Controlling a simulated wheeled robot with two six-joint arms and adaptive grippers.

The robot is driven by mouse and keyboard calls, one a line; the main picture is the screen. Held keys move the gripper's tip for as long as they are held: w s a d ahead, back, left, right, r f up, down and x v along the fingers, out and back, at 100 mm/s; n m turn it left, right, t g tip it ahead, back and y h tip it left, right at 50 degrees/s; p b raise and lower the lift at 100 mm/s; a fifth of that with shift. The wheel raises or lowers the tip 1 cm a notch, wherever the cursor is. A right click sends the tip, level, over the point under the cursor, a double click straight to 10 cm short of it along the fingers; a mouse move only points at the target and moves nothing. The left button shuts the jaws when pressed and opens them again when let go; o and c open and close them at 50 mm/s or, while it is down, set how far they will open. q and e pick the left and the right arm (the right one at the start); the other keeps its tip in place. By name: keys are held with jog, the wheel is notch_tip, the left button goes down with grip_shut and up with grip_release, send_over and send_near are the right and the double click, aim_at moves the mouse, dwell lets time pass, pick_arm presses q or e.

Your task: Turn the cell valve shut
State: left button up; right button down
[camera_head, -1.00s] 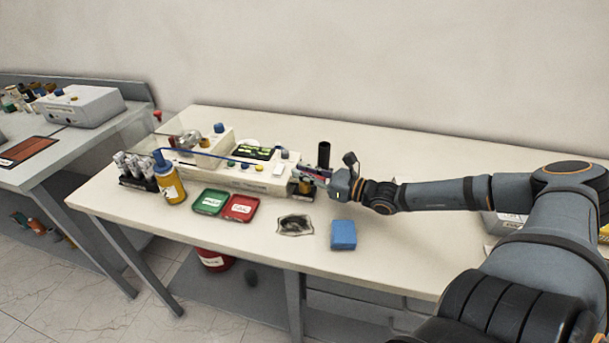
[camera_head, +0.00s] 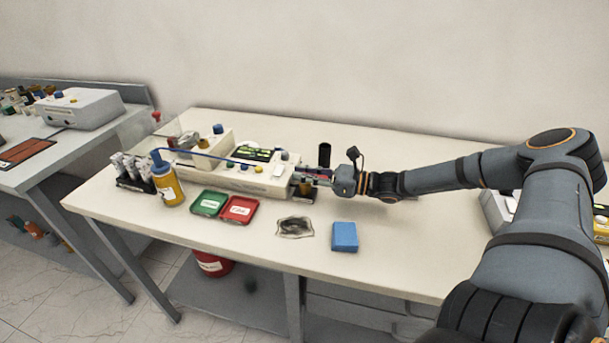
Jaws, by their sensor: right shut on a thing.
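The white test instrument (camera_head: 240,178) stands at the back left of the bench, with a dark display, several coloured knobs and a blue tube running to a yellow bottle. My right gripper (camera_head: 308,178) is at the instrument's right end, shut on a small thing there. Its fingers hide most of that thing, and I cannot make out the cell valve clearly. A small dark holder with a brownish part (camera_head: 303,193) sits just below the fingers. My left gripper is not in view.
A yellow bottle (camera_head: 168,187) and a vial rack (camera_head: 130,172) stand left. Green (camera_head: 209,203) and red (camera_head: 239,210) trays, a stained cloth (camera_head: 295,227) and a blue block (camera_head: 344,237) lie in front. A black cylinder (camera_head: 324,155) stands behind the gripper.

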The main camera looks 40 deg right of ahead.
dwell(0.4)
jog(key=c, duration=1.3)
grip_release()
